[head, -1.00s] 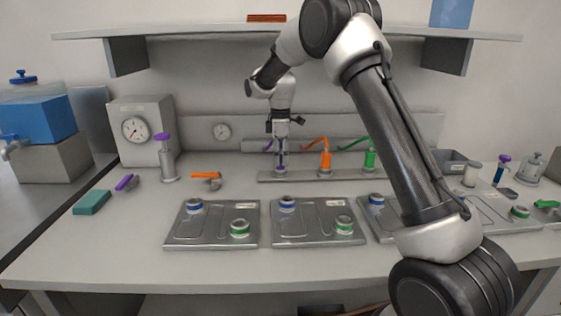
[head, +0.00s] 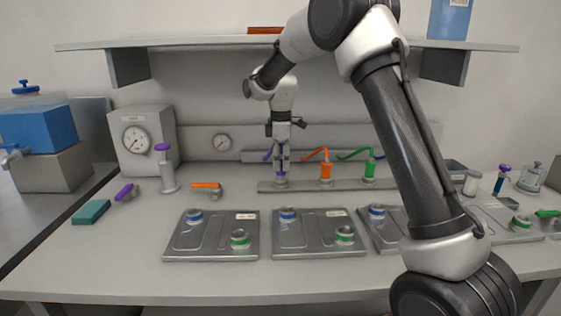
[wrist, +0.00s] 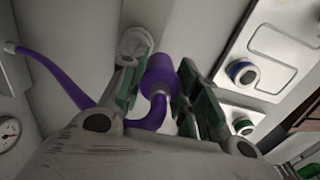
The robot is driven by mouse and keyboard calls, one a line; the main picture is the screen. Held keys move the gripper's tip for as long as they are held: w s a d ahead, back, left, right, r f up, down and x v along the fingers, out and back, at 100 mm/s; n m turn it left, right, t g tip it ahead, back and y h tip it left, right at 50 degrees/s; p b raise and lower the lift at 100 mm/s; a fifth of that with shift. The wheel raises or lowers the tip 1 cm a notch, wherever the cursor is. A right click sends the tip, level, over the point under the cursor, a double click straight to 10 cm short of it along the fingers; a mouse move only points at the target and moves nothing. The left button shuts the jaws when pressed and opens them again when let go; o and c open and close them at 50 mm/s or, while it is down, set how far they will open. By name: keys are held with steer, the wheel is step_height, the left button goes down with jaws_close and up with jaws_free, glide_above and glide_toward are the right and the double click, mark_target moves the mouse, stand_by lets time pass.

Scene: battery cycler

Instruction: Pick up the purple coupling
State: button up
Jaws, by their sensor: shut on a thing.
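The purple coupling (head: 281,177) stands at the left station of the low metal rail (head: 308,187), left of the orange coupling (head: 325,171) and green coupling (head: 369,168). My gripper (head: 282,163) points down from above at the purple coupling. In the wrist view the purple coupling (wrist: 159,76) lies between the two fingers of my gripper (wrist: 160,90), which is shut on it. A purple hose (wrist: 58,78) curves away from it to the left. Whether the coupling is seated on the rail or just clear of it I cannot tell.
Metal plates with blue-ringed and green-ringed ports, such as this one (head: 211,247), lie in front of the rail. A gauge box (head: 143,145) and a purple-topped cylinder (head: 166,170) stand at left. A shelf (head: 210,43) hangs above. The front bench strip is clear.

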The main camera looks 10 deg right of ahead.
steer(key=s+a, duration=0.2)
steer(key=s, duration=1.1)
steer(key=s+a, duration=0.3)
steer(key=s, duration=1.1)
steer(key=shift+s+a, duration=0.25)
steer(key=shift+s, duration=0.05)
steer(key=o, duration=0.5)
jaws_close()
steer(key=shift+r, duration=2.45)
steer(key=shift+d, duration=0.1)
